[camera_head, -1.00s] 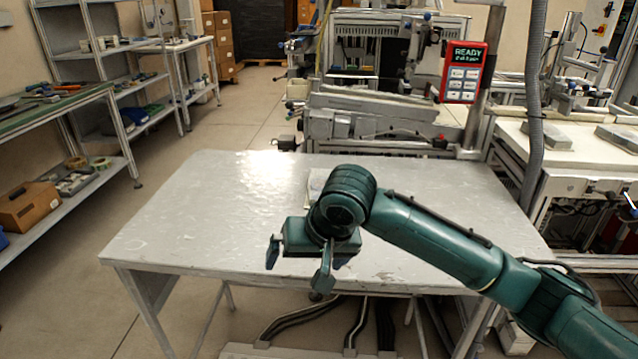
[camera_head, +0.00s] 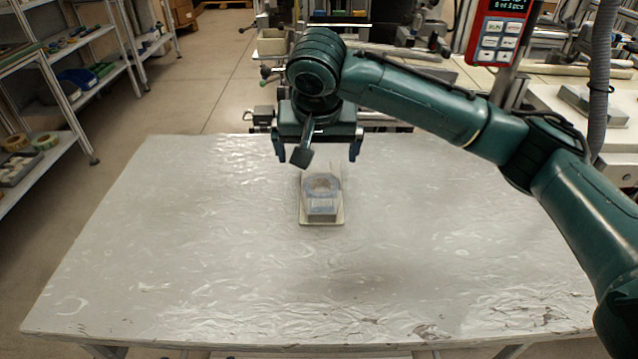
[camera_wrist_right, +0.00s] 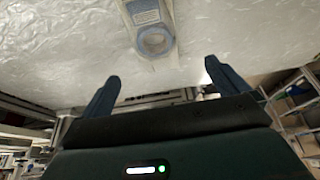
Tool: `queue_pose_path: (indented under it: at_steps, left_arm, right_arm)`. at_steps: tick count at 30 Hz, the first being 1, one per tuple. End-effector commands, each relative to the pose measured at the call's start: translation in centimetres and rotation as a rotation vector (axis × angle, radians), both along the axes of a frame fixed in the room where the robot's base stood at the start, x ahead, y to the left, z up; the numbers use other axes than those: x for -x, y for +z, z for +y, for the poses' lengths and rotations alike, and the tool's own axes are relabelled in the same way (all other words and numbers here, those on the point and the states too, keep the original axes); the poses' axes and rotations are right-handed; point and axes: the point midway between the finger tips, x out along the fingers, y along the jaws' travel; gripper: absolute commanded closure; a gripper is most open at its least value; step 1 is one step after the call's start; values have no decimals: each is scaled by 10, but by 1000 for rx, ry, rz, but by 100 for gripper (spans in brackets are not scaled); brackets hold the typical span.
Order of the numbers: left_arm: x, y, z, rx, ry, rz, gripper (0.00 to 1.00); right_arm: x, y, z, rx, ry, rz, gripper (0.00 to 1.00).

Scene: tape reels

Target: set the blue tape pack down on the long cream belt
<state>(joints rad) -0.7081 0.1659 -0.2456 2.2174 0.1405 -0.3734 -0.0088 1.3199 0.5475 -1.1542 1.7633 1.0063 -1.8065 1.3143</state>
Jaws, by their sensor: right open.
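The blue tape pack (camera_head: 321,190) looks pale blue and translucent, with a round ring on top. It rests on a small cream plate (camera_head: 322,222) on the grey table. My right gripper (camera_head: 317,152) is open and empty, above the table and apart from the pack; in the head view its fingers show just above the pack. The right wrist view shows the pack's ring (camera_wrist_right: 154,40) beyond the gap between the open fingers (camera_wrist_right: 162,72). I cannot clearly tell which surface is the long cream belt. My left gripper is not in view.
The grey table (camera_head: 180,270) is bare around the pack. A red control panel (camera_head: 500,32) stands behind it at the right. A cream surface (camera_head: 545,95) with a grey block (camera_head: 592,105) lies at the back right. Shelves (camera_head: 45,150) stand at the left.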

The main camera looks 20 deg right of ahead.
Motion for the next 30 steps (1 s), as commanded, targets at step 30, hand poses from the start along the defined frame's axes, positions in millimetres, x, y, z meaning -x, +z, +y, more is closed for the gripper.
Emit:
queue_pose_path:
  at_steps: [30]
  left_arm:
    - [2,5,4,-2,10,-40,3]
  right_arm:
    - [-27,-96,-16,-1,2,0,1]
